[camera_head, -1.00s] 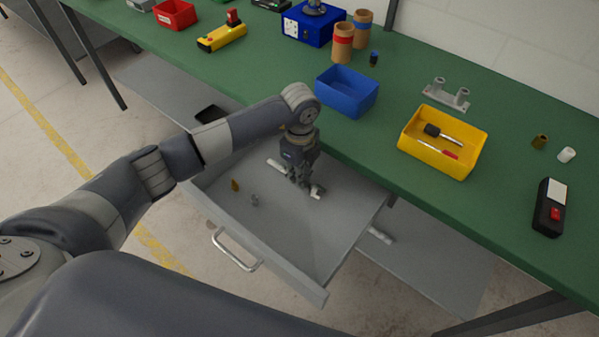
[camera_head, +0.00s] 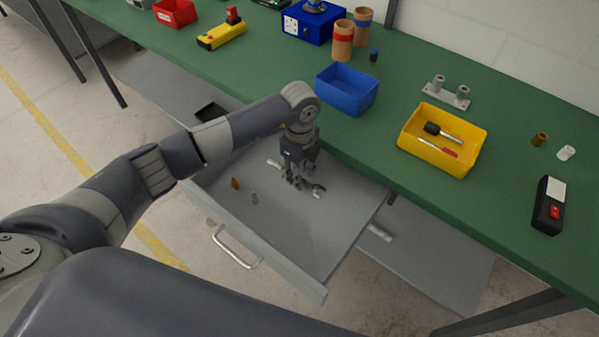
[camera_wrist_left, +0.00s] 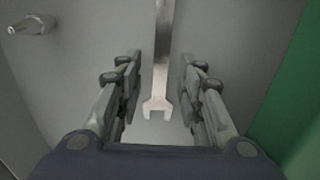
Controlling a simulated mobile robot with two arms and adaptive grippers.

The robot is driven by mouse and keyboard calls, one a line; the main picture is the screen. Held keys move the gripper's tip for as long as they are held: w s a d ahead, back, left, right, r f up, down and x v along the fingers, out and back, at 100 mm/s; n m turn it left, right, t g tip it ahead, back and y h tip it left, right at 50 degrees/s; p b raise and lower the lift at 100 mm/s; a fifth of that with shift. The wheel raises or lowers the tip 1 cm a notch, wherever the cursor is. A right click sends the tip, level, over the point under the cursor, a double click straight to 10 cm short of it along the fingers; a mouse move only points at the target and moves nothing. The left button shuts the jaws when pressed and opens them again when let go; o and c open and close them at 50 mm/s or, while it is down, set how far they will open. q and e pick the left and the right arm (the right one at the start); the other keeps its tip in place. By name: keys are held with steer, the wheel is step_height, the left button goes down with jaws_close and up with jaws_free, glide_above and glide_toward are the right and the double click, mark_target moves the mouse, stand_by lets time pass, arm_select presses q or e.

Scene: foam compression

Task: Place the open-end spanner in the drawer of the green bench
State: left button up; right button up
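The open-end spanner (camera_wrist_left: 160,60) lies in the pulled-out grey drawer (camera_head: 300,245) of the green bench (camera_head: 420,200). In the left wrist view its forked end points toward my palm, and its other end runs out of the top of the picture. My left gripper (camera_head: 302,186) is down inside the drawer, above the spanner. In the left wrist view its two fingers (camera_wrist_left: 160,95) stand apart on either side of the spanner, with a gap on both sides. In the head view the gripper hides much of the spanner. My right gripper is not in view.
A brass-coloured piece (camera_head: 235,183) and a small grey cylinder (camera_head: 254,197) are in the drawer, left of my gripper. The drawer handle (camera_head: 235,248) faces front. A blue bin (camera_head: 345,90) and yellow bin (camera_head: 440,140) stand on the bench above.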

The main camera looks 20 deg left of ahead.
arm_select(q)
step_height(320, 180, up, 12)
steer(key=b, duration=0.1)
steer(key=shift+f, duration=0.25)
